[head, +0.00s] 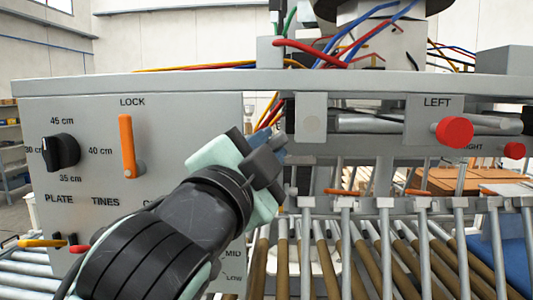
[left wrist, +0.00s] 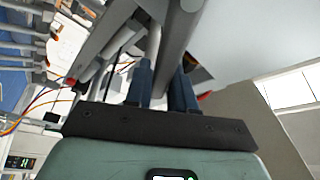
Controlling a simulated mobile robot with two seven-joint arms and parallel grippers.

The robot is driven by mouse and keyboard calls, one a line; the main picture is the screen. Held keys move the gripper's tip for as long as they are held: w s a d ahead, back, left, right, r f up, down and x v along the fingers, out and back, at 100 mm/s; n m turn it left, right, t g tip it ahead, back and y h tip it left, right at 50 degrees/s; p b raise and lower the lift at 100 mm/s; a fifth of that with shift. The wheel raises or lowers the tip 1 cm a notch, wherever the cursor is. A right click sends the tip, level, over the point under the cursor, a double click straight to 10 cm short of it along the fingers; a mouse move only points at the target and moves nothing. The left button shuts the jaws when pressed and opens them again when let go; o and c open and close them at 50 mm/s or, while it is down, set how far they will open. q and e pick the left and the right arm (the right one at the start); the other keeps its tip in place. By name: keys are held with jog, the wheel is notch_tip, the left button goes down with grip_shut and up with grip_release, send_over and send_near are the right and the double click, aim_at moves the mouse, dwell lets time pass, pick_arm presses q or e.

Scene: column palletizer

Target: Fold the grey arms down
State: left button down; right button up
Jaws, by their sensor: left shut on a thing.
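My left gripper (head: 278,143) is at the right end of the white control panel (head: 70,105), beside the gap under the top beam. In the left wrist view its two dark blue fingers (left wrist: 162,88) are shut on a thin grey part between them, seemingly a grey arm (left wrist: 152,48). The head view hides what is held. A horizontal grey bar (head: 372,123) runs under the beam by the LEFT label, close to a red knob (head: 454,131). A second red knob (head: 514,150) is by the RIGHT label. My right gripper is not in view.
The panel carries an orange LOCK lever (head: 128,145) pointing up and a black dial (head: 61,151). Loose coloured cables (head: 345,45) lie above the beam (head: 200,82).

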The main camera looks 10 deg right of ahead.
pick_arm(q)
jog(key=c, duration=1)
grip_release()
jog(key=shift+c, duration=0.2)
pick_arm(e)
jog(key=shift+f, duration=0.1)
pick_arm(q)
jog(key=b+v, duration=0.5)
jog(key=v, duration=0.8)
jog(key=shift+s, duration=0.15)
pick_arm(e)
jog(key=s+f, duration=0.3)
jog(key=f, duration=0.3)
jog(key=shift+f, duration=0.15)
pick_arm(q)
jog(key=shift+f, duration=0.1)
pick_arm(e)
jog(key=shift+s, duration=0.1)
